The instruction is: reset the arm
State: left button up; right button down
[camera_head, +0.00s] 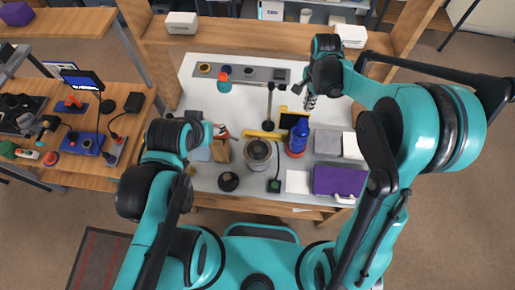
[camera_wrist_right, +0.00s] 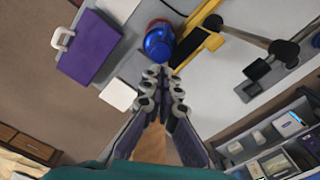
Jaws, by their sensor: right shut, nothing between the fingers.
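My right gripper (camera_head: 310,101) hangs over the right part of the workbench in the head view. In the right wrist view its fingers (camera_wrist_right: 164,72) are together with nothing between them. A blue bottle-like object with a red part (camera_wrist_right: 159,40) lies just beyond the fingertips in that view, and it stands on the bench in the head view (camera_head: 297,138). My left arm reaches in from the left, and its end (camera_head: 212,132) is over the left part of the bench. The left fingers are too small and covered to make out.
A purple case (camera_head: 338,180) lies at the bench's front right. A grey cylindrical pot (camera_head: 257,154) stands near the front middle. A yellow-framed black panel (camera_wrist_right: 197,44) and a microscope-like stand (camera_wrist_right: 262,44) are close to the right gripper. A side table (camera_head: 133,122) with several tools stands left.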

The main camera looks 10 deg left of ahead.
dwell(0.3)
jog(key=s+d+f+n+t+b, duration=0.3)
jog(key=s+n+b, duration=0.3)
jog(key=s+b, duration=0.3)
jog(key=s+d+f+n+t+b, duration=0.4)
jog(key=s+f+n+b, duration=0.1)
jog(key=s+b, duration=0.4)
jog(key=shift+s+f+n+b, duration=0.3)
jog(key=shift+n+b, duration=0.2)
jog(key=shift+b, duration=0.15)
dwell(0.9)
